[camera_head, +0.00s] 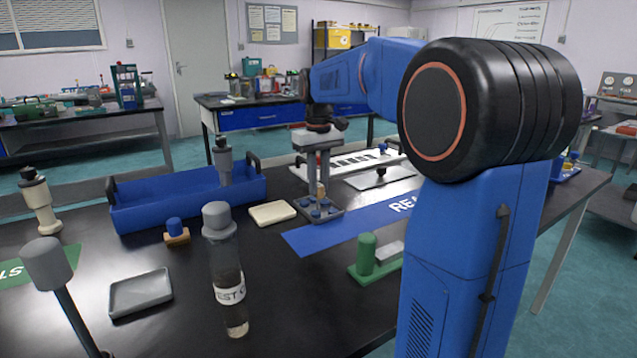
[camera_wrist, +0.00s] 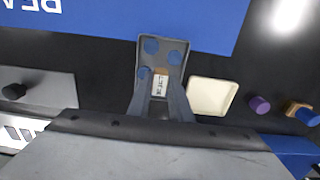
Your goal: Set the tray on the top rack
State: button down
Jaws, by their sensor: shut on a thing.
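A small grey tray (camera_head: 334,215) with several blue round pieces is at the left end of the blue mat, and it also shows in the wrist view (camera_wrist: 180,47). My gripper (camera_head: 319,190) points straight down over it. The jaws are shut on an upright tan part of the tray, which shows with a pale label between the fingers in the wrist view (camera_wrist: 160,85). I cannot tell whether the tray touches the mat or hangs just above it. No rack that I can clearly name as the top one shows.
A blue bin (camera_head: 180,205) stands left of the tray, and a cream dish (camera_head: 272,213) lies close beside it. A labelled bottle (camera_head: 228,285), a grey dish (camera_head: 140,293) and a green block (camera_head: 366,255) stand nearer. A slotted white panel (camera_head: 350,163) lies behind.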

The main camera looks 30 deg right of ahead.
jog(key=c, duration=1.6)
grip_release()
jog(key=shift+f, duration=0.1)
